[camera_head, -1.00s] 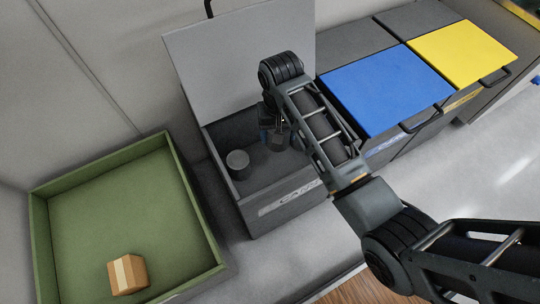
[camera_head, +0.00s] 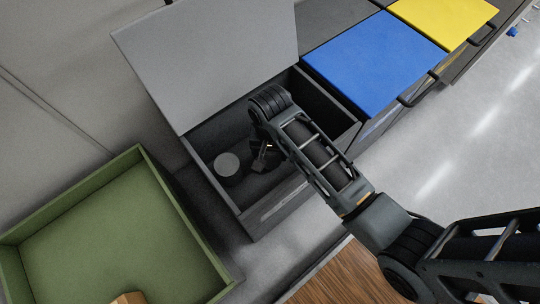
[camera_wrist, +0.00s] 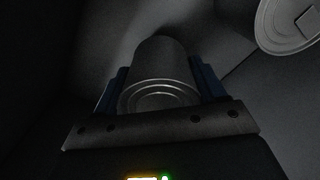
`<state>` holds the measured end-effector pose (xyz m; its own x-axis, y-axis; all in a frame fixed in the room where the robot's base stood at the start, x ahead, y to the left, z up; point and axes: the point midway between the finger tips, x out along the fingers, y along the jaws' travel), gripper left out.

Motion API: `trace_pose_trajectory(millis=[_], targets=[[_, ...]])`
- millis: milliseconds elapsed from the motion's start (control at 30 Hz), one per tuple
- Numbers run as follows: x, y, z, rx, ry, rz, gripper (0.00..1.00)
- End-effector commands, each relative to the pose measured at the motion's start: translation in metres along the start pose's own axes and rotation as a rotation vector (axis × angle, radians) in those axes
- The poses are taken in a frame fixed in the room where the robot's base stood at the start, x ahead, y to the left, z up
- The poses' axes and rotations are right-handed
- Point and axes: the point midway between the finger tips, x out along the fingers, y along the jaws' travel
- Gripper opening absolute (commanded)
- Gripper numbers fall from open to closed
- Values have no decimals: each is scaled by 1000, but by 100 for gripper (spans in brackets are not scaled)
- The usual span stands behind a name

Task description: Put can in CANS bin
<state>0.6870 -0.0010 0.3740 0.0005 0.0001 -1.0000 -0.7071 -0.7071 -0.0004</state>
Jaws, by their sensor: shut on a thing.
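The CANS bin (camera_head: 294,197) is a dark grey box with its grey lid (camera_head: 207,58) raised, in the middle of the head view. My gripper (camera_head: 264,156) is down inside the bin, partly hidden by my arm. In the wrist view my gripper (camera_wrist: 160,80) has its blue fingers shut on a grey can (camera_wrist: 160,72), one on each side. The held can is hard to make out in the head view. Another grey can (camera_head: 228,164) stands in the bin left of my gripper; it also shows at the wrist view's top right (camera_wrist: 289,22).
Bins with a blue lid (camera_head: 376,62) and a yellow lid (camera_head: 443,20), both closed, stand to the right. A green tray (camera_head: 170,205) is at the left, with a cardboard box (camera_head: 128,298) at the bottom picture edge.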

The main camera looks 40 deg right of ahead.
Motion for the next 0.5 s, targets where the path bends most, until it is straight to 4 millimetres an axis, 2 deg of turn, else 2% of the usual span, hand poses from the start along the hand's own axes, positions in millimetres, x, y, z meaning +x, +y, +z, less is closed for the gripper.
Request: trace_pose_trajectory(millis=[33,167,500], targets=[[11,0,0,0,-2,2,40],[26,0,0,0,-1,1,40],[28,0,0,-1,-1,1,40]])
